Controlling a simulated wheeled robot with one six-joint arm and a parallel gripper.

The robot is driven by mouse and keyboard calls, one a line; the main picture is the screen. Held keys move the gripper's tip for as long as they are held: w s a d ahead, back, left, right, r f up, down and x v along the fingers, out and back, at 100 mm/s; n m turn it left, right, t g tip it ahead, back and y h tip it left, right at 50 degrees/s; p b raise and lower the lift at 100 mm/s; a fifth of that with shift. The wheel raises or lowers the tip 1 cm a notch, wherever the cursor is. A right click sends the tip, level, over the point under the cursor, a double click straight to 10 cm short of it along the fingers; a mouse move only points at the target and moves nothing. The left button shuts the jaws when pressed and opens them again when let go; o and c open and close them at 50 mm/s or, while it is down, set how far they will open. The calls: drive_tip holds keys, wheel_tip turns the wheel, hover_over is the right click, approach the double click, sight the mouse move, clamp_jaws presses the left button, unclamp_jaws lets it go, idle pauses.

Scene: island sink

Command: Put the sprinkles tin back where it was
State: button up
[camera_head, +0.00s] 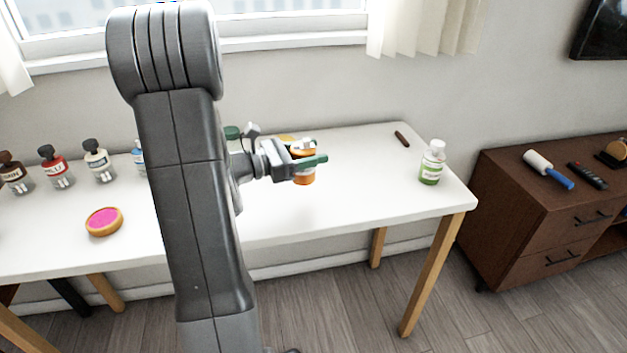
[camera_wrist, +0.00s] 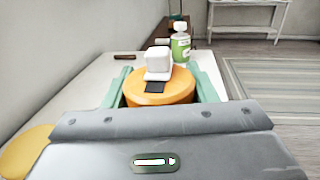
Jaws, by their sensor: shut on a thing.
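My gripper (camera_head: 312,155) is over the white table, right of my arm in the head view. It is shut on a round orange tin (camera_head: 304,177) with a white part on top. In the wrist view the same tin (camera_wrist: 178,93) sits between the two green fingers (camera_wrist: 160,87), with a white cap and a dark patch on its lid. The tin looks upright. Its label is not readable, and I cannot tell whether its base touches the table.
A green-labelled white-capped bottle (camera_head: 432,163) and a small brown stick (camera_head: 402,139) are at the table's right. Several dark-capped jars (camera_head: 98,162) and a wooden dish with pink contents (camera_head: 104,221) are left. A yellow thing (camera_wrist: 24,152) lies near my gripper. The table's (camera_head: 375,205) right front is clear.

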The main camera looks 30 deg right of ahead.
sight(307, 172)
drive_tip(key=shift+f+b, duration=0.4)
drive_tip(key=shift+f, duration=2.35)
drive_tip(key=shift+f, duration=0.2)
drive_tip(key=o, duration=1)
drive_tip(key=shift+o, duration=0.2)
drive_tip(key=shift+r, duration=0.15)
drive_tip(key=shift+r, duration=0.2)
drive_tip(key=shift+a+f, duration=0.15)
drive_tip(key=shift+a, duration=0.2)
drive_tip(key=a, duration=1.1)
drive_tip(key=shift+w+a, duration=0.15)
drive_tip(key=shift+w, duration=0.25)
